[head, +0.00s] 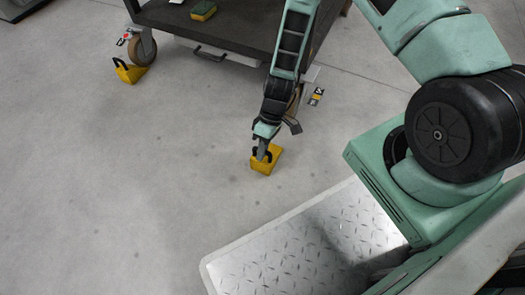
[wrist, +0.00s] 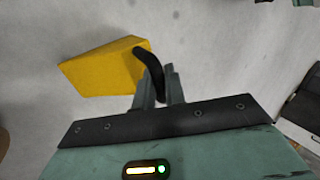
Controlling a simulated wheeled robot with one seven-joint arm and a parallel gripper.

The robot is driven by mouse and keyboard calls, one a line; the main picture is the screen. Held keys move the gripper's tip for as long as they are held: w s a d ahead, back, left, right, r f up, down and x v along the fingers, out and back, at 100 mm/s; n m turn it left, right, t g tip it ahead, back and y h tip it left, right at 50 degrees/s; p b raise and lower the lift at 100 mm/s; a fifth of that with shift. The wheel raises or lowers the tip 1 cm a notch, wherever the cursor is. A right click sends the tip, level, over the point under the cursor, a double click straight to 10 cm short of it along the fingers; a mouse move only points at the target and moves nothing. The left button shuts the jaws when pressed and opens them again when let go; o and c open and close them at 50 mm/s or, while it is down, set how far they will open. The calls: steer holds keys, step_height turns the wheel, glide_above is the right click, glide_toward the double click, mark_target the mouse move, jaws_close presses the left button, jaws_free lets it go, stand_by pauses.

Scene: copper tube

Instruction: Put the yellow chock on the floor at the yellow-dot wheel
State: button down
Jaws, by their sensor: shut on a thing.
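A yellow chock (head: 268,165) with a dark handle is at my gripper (head: 262,146) in the head view, in front of the cart's right side. In the wrist view, the fingers (wrist: 160,88) are shut on the black handle (wrist: 147,62), and the yellow body (wrist: 103,68) extends left of them. I cannot tell whether the chock touches the floor or hangs just above it. The cart's right wheel (head: 298,93) is mostly hidden behind my arm. A small dark-and-yellow tag (head: 316,97) lies on the floor right of that wheel.
Grey floor (head: 120,180) is clear to the left.

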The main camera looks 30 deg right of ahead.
steer(key=c, duration=1.5)
jaws_free()
steer(key=shift+o, duration=0.2)
